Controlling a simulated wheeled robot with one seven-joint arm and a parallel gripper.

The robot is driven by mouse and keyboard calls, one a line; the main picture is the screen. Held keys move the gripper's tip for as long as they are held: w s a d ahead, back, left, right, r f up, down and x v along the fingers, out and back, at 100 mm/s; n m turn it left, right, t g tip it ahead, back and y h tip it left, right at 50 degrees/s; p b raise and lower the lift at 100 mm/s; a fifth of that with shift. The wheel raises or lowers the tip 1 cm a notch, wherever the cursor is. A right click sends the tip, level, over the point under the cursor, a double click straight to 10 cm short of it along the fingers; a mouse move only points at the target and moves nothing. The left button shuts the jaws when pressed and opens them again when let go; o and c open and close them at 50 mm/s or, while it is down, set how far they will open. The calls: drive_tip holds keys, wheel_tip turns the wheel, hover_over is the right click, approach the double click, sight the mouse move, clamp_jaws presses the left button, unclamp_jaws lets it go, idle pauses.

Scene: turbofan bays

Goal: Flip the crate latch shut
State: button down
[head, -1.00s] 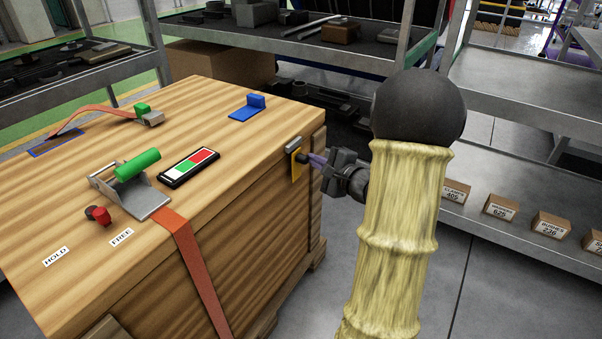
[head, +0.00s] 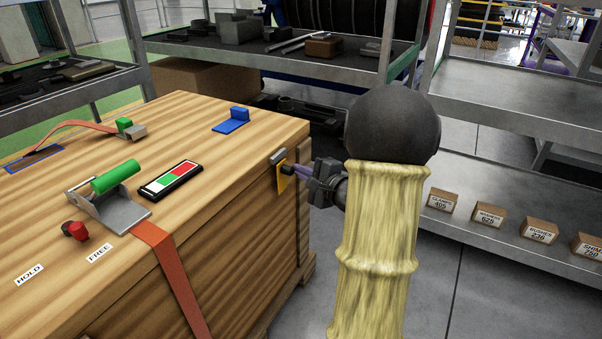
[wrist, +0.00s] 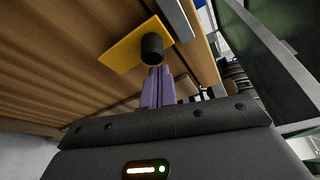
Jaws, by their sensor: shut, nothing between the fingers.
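The wooden crate (head: 215,250) fills the left of the head view. On its right-hand side, near the top corner, is the latch: a yellow plate (head: 282,180) with a black knob (head: 287,169), below a grey metal piece (head: 278,156) on the top edge. My gripper (head: 296,171) is shut, its purple fingers pointing at the knob from the right. In the wrist view the closed fingertips (wrist: 160,69) are just below the black knob (wrist: 152,48), in front of the yellow plate (wrist: 122,50). They hold nothing. I cannot tell whether they touch the knob.
The crate top carries a green-handled strap buckle (head: 118,180), a red knob (head: 75,231), a red-green indicator (head: 170,179) and a blue block (head: 232,119). Metal shelves (head: 490,205) with labelled boxes stand at the right. Floor shows between crate and shelves.

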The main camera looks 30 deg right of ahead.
drive_tip(key=s+d+p, duration=0.2)
drive_tip(key=s+d, duration=0.2)
drive_tip(key=s, duration=0.4)
drive_tip(key=shift+s+d, duration=0.2)
drive_tip(key=shift+s, duration=0.1)
idle(0.4)
